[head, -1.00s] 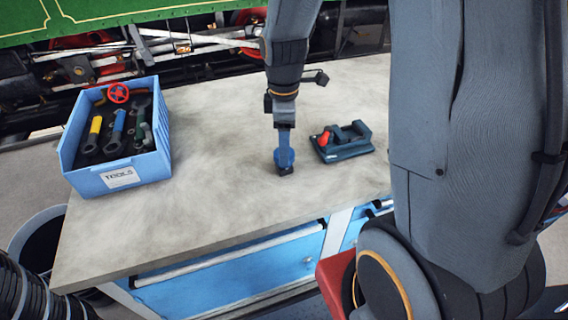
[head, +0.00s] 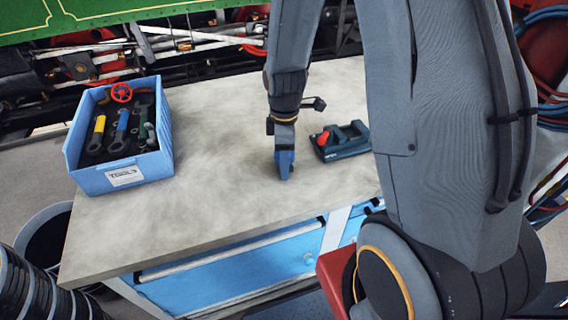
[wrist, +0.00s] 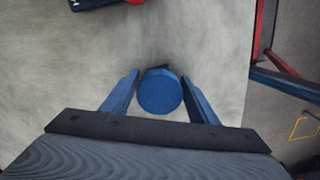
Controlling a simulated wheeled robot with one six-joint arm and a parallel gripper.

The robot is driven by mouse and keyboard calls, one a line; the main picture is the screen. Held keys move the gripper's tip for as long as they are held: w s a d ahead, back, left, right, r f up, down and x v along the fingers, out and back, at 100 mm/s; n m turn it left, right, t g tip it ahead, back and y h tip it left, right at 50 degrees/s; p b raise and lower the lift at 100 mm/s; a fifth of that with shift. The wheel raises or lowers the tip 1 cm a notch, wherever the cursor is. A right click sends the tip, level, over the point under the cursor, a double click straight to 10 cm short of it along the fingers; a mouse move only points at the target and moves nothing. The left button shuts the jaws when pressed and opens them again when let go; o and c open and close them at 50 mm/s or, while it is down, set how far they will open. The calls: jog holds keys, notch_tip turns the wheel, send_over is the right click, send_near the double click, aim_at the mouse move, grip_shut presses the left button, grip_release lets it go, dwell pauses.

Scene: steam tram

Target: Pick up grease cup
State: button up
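The grease cup shows in the wrist view as a round blue top (wrist: 160,93) with a dark part behind it, on the grey worktop. My gripper (wrist: 160,78) is open, with one blue finger on each side of the cup. A narrow gap shows between the cup and each finger. In the head view my gripper (head: 284,165) points down at the worktop (head: 215,190). It hides most or all of the cup there, so I cannot tell the two blue shapes apart.
A dark teal device with a red knob (head: 342,141) lies just right of my gripper. A blue tool bin (head: 120,170) with several tools and a red handwheel stands at the left. The worktop between bin and gripper is clear. The green tram (head: 100,14) stands behind.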

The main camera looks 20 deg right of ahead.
jog(key=c, duration=1)
jog(key=shift+r, duration=0.15)
